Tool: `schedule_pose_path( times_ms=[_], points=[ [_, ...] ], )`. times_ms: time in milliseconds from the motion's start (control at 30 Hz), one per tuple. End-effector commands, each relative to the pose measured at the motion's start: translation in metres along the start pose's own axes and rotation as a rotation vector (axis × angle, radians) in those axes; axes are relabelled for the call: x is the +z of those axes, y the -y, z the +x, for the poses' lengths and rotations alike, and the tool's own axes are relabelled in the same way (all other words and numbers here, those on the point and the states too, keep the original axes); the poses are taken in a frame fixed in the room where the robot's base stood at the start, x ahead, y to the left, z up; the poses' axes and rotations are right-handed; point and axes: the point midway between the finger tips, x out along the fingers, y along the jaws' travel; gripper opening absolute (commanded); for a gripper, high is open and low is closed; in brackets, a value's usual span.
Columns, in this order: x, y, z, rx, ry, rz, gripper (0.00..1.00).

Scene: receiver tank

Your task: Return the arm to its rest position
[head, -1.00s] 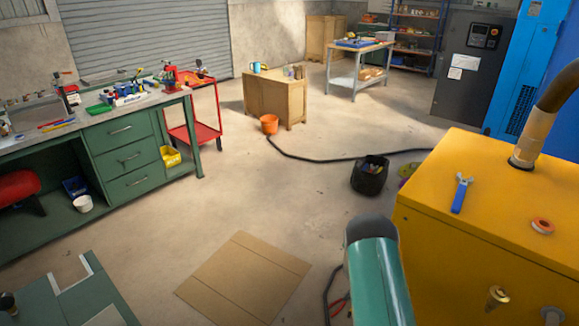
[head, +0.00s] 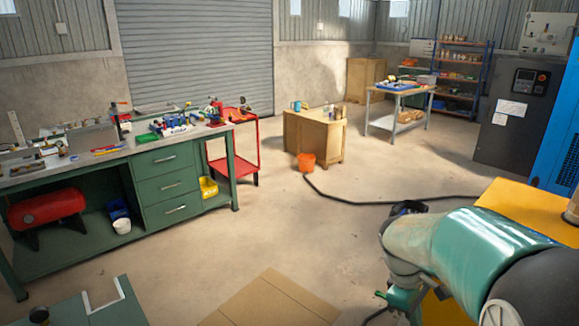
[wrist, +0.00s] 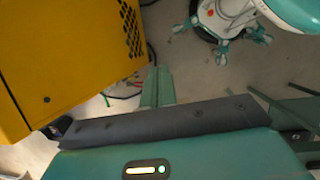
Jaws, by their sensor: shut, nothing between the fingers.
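My arm (head: 490,245) shows in the head view at the lower right. Its large teal and black links are bent in front of the yellow cabinet and hide much of it. The wrist view looks down past my own teal body (wrist: 160,155), with a lit strip and a dark grey pad, to the floor.
The yellow cabinet (head: 522,207) is close at the right; it also fills the wrist view's upper left (wrist: 60,60). A green workbench (head: 170,185) stands at the left. A flat cardboard sheet (head: 270,302) lies on the floor ahead. The middle floor is open.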

Motion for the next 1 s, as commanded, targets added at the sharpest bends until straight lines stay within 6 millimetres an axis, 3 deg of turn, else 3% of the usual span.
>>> schedule_pose_path(
  times_ms=[200, 500, 800, 1000],
  points=[
    [0.015, 0.043, -0.048, 0.055, -0.196, 0.222, 0.0],
    [0.036, 0.104, -0.092, 0.065, -0.477, 0.518, 0.0],
    [0.053, 0.155, -0.112, 0.01, -0.724, 0.756, 0.0],
    [0.055, 0.164, -0.113, -0.01, -0.772, 0.804, 0.0]
  ],
)
